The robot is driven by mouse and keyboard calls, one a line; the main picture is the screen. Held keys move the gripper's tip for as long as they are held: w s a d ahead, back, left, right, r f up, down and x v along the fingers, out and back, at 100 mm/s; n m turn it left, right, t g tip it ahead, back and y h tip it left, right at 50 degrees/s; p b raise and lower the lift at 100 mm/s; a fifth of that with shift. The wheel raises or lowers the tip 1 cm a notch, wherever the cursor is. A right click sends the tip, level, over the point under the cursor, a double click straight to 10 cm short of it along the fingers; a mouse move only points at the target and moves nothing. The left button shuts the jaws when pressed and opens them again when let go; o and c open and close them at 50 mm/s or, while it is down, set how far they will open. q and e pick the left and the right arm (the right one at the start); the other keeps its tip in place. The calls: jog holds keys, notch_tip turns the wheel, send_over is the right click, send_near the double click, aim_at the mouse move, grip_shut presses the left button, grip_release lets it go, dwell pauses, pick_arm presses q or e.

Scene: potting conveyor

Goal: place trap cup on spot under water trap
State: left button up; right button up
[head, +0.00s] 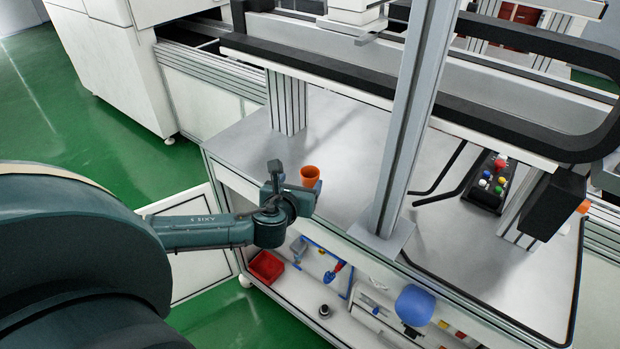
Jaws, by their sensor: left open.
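An orange cup (310,176), which looks like the trap cup, stands upright on the grey worktop (345,135) near its front edge. My left gripper (290,183) is open just left of the cup, at the worktop's edge. One finger stands up beside the cup; whether it touches the cup I cannot tell. No water trap or marked spot can be clearly made out. My right gripper is not in view.
An aluminium post (405,125) rises from the worktop right of the cup, and a black-edged conveyor (330,75) runs above. A button box (488,183) is farther right. A lower shelf holds a red bin (266,267) and tools. The worktop behind the cup is clear.

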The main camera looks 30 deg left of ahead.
aim_at(312, 170)
pick_arm(q)
jog(key=shift+d+f+p+x, duration=0.1)
jog(key=shift+d+x, duration=0.05)
jog(key=shift+x, duration=0.8)
jog(key=shift+d+f+p+x, duration=0.1)
jog(key=shift+d+x, duration=0.05)
jog(key=shift+x, duration=0.8)
jog(key=shift+d+p+x, duration=0.1)
jog(key=shift+d+x, duration=0.05)
jog(key=shift+x, duration=0.8)
jog(key=c, duration=1.1)
notch_tip(312, 170, up, 10)
jog(key=s+d+f+m+h, duration=0.25)
jog(key=s+d, duration=0.45)
jog(key=d, duration=0.4)
jog(key=s+d+r+m+h, duration=0.1)
jog(key=s+d+r, duration=0.3)
jog(key=s, duration=0.5)
jog(key=shift+r+t+h, duration=0.3)
jog(key=shift+r+h, duration=0.15)
